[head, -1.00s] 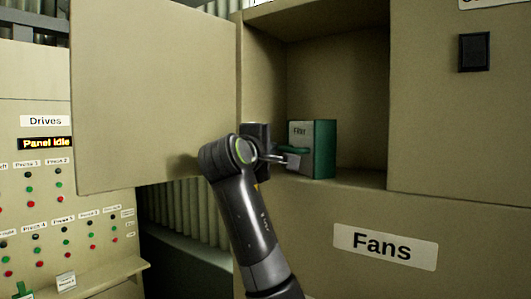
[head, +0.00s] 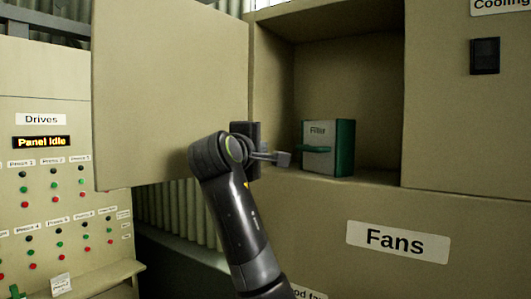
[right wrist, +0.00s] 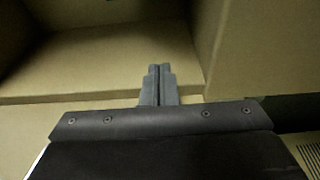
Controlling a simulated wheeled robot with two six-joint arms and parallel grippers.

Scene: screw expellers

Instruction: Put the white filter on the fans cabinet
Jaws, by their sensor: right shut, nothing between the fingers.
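The filter (head: 320,132) is a box with a pale front marked with a label, green sides and a green handle. It stands upright inside the open cabinet compartment above the "Fans" label. My right gripper (head: 284,159) is shut and empty, just left of the filter's handle with a gap between them. In the right wrist view its closed fingertips (right wrist: 158,70) point over the compartment's floor, and the filter does not show there. My left gripper is not in view.
The cabinet's open door (head: 170,95) stands to the left of the compartment. A panel with several buttons (head: 60,190) is farther left, with a ledge below. The compartment floor (head: 378,178) is bare right of the filter.

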